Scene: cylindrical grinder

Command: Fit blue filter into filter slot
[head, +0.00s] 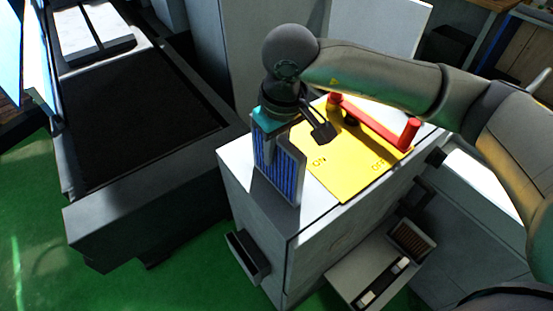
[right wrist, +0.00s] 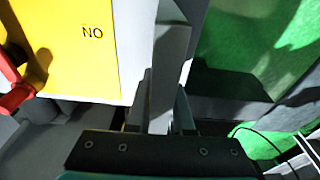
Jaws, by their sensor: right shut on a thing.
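The blue filter (head: 287,176), a pleated blue panel in a grey frame, is upright at the near left corner of the white cabinet's top (head: 232,163). I cannot tell whether it touches the top. My right gripper (head: 275,133) is shut on it from above. In the right wrist view the filter (right wrist: 167,75) shows as a narrow grey edge, held at the gripper (right wrist: 158,120); its blue face is hidden there. A dark open holder (head: 247,258) sticks out from the cabinet's front; I cannot tell for sure whether it is the filter slot. My left gripper is out of view.
A yellow ON/OFF plate (head: 335,180) with a red handle (head: 375,122) lies right of the filter on the cabinet top. A brown-grilled box (head: 412,241) and a light panel with dark slots (head: 382,283) are lower right. A large dark machine bed (head: 140,105) stands left. Green floor is clear between.

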